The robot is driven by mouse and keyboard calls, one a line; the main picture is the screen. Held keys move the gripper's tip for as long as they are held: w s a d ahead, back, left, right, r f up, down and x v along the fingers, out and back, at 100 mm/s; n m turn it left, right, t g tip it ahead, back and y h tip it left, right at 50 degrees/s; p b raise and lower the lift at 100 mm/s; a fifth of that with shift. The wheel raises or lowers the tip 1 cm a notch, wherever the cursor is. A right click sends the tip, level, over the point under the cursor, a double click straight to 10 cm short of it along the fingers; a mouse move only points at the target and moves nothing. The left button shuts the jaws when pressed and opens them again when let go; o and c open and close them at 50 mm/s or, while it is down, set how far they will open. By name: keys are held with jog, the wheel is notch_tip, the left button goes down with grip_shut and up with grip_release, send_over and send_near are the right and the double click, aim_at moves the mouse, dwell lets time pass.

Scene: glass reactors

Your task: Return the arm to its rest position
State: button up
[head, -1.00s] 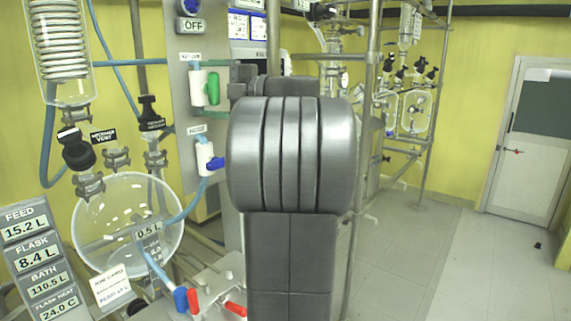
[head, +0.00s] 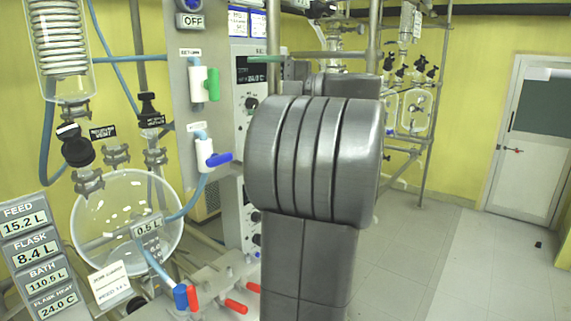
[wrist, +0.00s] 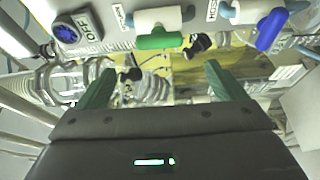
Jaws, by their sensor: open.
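My gripper (wrist: 160,78) is open in the wrist view, with its two green fingers spread apart and nothing between them. In the head view my grey arm fills the middle, and I cannot make out the gripper behind it. The wrist view has the valve panel along its top edge, with a green-handled valve (wrist: 160,42), a blue-handled valve (wrist: 271,28) and a blue knob (wrist: 66,30) beside an OFF display. These appear beyond the fingers, and no contact shows.
In the head view the panel with the green valve handle (head: 213,84) and blue valve handle (head: 219,159) stands left of my arm. A round glass flask (head: 100,215) and a readout board (head: 40,262) are at the left. Open floor (head: 480,270) lies right, towards a door (head: 525,140).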

aim_at(217, 85)
jog(key=p+x, duration=0.1)
jog(key=x, duration=1.1)
jog(key=shift+s+a+r, duration=0.1)
jog(key=shift+a, duration=0.1)
jog(key=m, duration=0.1)
jog(key=m+y, duration=0.1)
jog(key=m, duration=0.2)
jog(key=shift+d+t, duration=0.25)
jog(key=shift+t, duration=0.15)
jog(key=m+t, duration=0.1)
jog(key=m, duration=0.2)
jog(key=m+t+y+p, duration=0.1)
jog(key=m, duration=0.2)
jog(key=shift+r+t, duration=0.25)
jog(key=shift+t, duration=0.05)
jog(key=m+t+p, duration=0.1)
jog(key=m, duration=0.3)
jog(key=m+t+p, duration=0.1)
jog(key=m+t, duration=0.1)
jog(key=m, duration=0.1)
jog(key=shift+r+m+p, duration=0.15)
jog(key=shift+m+p, duration=0.15)
jog(key=shift+m, duration=0.1)
jog(key=m+t, duration=0.1)
jog(key=m+t+h+p, duration=0.1)
jog(key=m, duration=0.1)
jog(key=shift+d+m+h, duration=0.1)
jog(key=shift+m+h, duration=0.2)
jog(key=shift+m, duration=0.4)
